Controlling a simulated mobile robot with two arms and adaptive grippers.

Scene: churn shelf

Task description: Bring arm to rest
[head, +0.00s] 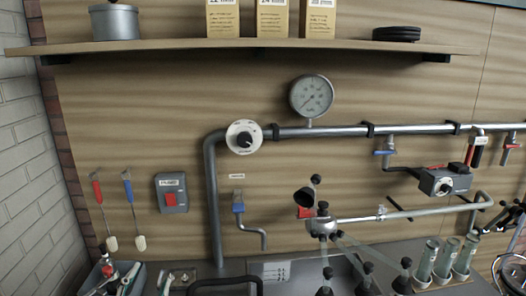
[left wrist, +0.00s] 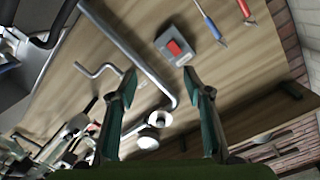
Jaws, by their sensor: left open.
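My left gripper (left wrist: 160,75) is open and empty in the left wrist view. Its two dark green fingers stand apart, pointing at the wooden wall, with nothing between the tips. In the head view my left gripper (head: 148,278) shows only partly, low at the left by the bottom edge, below the red-button box (head: 171,192). The rest of the left arm is cut off by the frame. My right gripper is in neither view.
A grey pipe (head: 213,200) with a white dial valve (head: 243,137) runs along the wall. A blue-handled tap (head: 238,207) stands beside it. Two scrapers (head: 132,210) hang at left. A clawed fitting (head: 321,226) and tubes (head: 428,262) stand over the counter. A shelf (head: 250,45) spans above.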

